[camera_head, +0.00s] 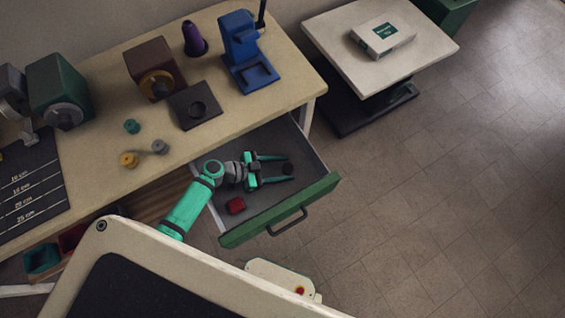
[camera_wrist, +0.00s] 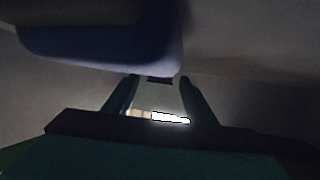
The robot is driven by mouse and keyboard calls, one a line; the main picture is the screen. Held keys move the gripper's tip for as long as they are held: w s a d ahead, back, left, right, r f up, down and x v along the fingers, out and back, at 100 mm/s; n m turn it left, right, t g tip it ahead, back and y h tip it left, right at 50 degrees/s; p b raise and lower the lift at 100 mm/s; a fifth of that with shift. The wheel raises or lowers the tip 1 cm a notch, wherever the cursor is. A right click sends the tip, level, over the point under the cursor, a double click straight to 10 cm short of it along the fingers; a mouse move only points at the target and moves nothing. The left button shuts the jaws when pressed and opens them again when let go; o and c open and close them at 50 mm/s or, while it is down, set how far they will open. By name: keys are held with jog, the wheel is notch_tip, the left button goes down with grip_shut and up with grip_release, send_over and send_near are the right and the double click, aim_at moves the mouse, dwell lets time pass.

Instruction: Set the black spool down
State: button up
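The black spool (camera_head: 288,169) is a small dark round thing at the right side of the open drawer (camera_head: 318,160) in the head view. My gripper (camera_head: 289,168) reaches over the drawer from the left, its two green fingers spread on either side of the spool. The fingers look wider apart than the spool, with a gap on each side. I cannot tell its exact height above the drawer floor. In the wrist view the two fingers (camera_wrist: 158,92) stand apart; the picture is very dark and I cannot make out the spool for certain.
A red block (camera_head: 236,205) lies in the drawer near its green front (camera_head: 285,212). The workbench (camera_head: 100,185) above carries teal (camera_head: 131,126), yellow (camera_head: 128,159) and grey (camera_head: 159,146) spools, a black plate with a round hole (camera_head: 185,117) and several machines. A side table (camera_head: 420,50) holds a box.

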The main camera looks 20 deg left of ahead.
jog(key=shift+s+a+r, duration=0.1)
jog(key=shift+a+r, duration=0.05)
jog(key=shift+r, duration=0.05)
jog(key=shift+v, duration=3.55)
